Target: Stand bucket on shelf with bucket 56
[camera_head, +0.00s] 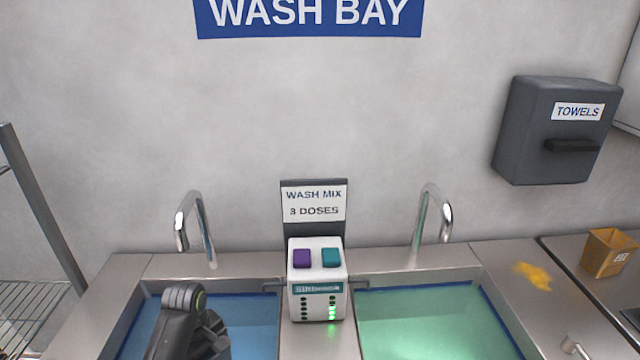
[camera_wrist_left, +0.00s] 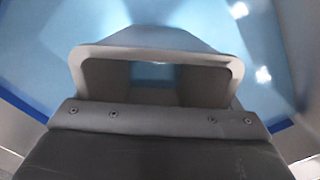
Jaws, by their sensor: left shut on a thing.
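My left arm reaches over the left sink in the head view, and its fingertips are hidden there. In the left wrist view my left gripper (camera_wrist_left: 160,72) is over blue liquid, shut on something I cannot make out. A yellow-orange bucket (camera_head: 605,255) stands on the counter at the far right. The number on its label is too small to read surely. No bucket marked 56 can be made out. A wire shelf rack (camera_head: 30,300) stands at the left edge, with no bucket visible on the part in view. My right gripper is not in view.
The left sink (camera_head: 255,310) holds blue liquid, the right sink (camera_head: 430,310) green. Between them stands a white dispenser (camera_head: 318,278) with purple and teal buttons and green lights. Two taps rise behind. A yellow spill (camera_head: 533,275) lies right of the sinks. A towel box (camera_head: 555,130) hangs above.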

